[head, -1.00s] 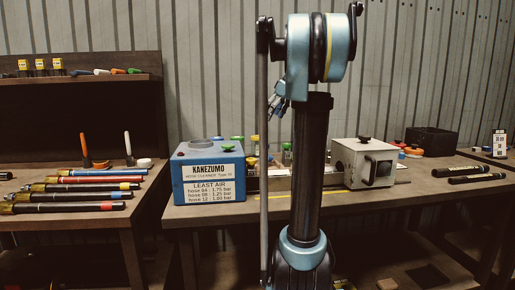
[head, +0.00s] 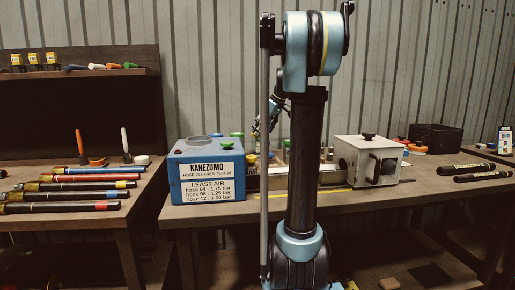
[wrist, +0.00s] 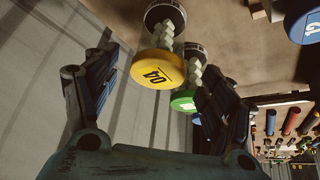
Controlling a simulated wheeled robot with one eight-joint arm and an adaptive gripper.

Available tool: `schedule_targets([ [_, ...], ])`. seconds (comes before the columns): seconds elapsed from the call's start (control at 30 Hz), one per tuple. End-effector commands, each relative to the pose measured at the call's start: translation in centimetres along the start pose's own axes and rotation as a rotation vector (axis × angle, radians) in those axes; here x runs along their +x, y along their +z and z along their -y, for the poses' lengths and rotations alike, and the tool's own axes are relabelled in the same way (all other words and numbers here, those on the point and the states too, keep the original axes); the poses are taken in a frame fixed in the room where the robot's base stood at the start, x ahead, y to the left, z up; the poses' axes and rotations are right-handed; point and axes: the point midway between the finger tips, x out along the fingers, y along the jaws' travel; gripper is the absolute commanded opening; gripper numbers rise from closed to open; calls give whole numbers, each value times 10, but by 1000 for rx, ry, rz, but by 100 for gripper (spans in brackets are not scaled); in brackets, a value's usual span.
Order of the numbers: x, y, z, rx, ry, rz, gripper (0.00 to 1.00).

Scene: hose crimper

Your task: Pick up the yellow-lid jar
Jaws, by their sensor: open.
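The yellow-lid jar (wrist: 158,68) is in the wrist view, top centre, its lid marked "04" facing the camera. Its clear body holds pale pieces and runs away behind the lid to a dark base. My gripper (wrist: 160,75) is open, one finger on each side of the lid in this picture. I see no finger clearly touching the jar. In the head view my gripper (head: 264,122) hangs over the back of the bench, right of the blue cleaner box, and the jar cannot be made out surely behind the arm.
A green-lid jar (wrist: 183,100) stands close beside the yellow one, near the right finger. A blue lid (wrist: 305,22) is at the upper right. The blue cleaner box (head: 207,170) and a pale metal box (head: 365,161) stand on the bench. Hoses (head: 70,196) lie on the left table.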

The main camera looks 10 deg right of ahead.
Motion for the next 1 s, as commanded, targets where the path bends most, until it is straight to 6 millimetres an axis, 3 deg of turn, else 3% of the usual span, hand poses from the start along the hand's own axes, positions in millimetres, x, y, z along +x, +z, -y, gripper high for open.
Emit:
schedule_targets([
  [0.27,18,0,-1,-1,0,1,76],
  [0.6,59,2,-2,-1,-1,1,76],
  [0.9,62,2,-1,-1,-1,1,76],
  [1.0,62,1,-1,-2,-1,1,53],
])
